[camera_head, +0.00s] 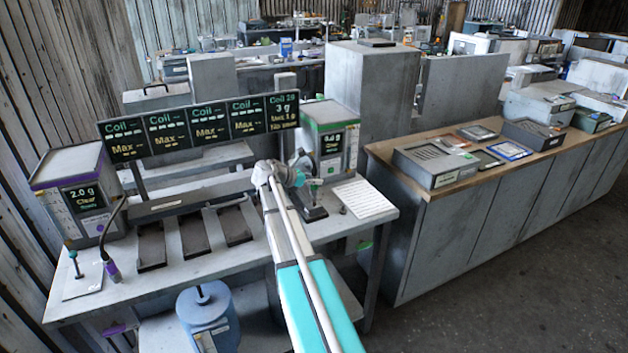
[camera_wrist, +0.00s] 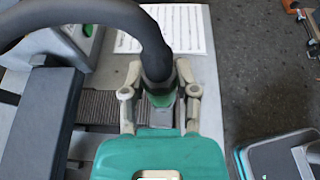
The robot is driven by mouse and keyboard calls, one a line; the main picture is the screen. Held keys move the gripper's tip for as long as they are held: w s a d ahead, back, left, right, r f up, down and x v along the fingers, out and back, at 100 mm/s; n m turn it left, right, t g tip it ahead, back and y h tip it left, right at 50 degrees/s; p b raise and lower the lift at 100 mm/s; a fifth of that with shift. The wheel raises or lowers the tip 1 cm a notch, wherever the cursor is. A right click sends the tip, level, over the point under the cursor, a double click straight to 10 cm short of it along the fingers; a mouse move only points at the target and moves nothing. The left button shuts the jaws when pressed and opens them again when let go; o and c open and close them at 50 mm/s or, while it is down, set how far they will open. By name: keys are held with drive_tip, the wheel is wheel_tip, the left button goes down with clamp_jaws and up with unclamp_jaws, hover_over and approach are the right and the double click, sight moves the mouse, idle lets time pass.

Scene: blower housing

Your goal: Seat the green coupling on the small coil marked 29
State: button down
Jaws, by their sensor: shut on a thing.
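My gripper (camera_wrist: 160,88) is shut on the green coupling (camera_wrist: 163,100), which shows as a green collar at the end of a thick black hose (camera_wrist: 95,12). In the head view my gripper (camera_head: 305,178) is at the bench's right part, in front of the green-topped box (camera_head: 328,138). I cannot make out a small coil marked 29; the coupling's lower end and what lies under it are hidden by my gripper.
The purple-topped box (camera_head: 80,195) stands at the bench's left, with a purple-tipped hose (camera_head: 112,268) beside it. Several dark slabs (camera_head: 193,236) lie mid-bench. A white printed sheet (camera_head: 364,198) lies right of my gripper. A wood-topped counter (camera_head: 400,150) stands farther right, across open floor.

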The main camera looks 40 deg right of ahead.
sight(315, 190)
drive_tip(key=shift+f+b, duration=0.7)
drive_tip(key=shift+f, duration=0.3)
drive_tip(key=shift+f+b, duration=1.4)
drive_tip(key=shift+b, duration=0.05)
drive_tip(key=shift+c, duration=1.5)
unclamp_jaws()
drive_tip(key=shift+r, duration=0.15)
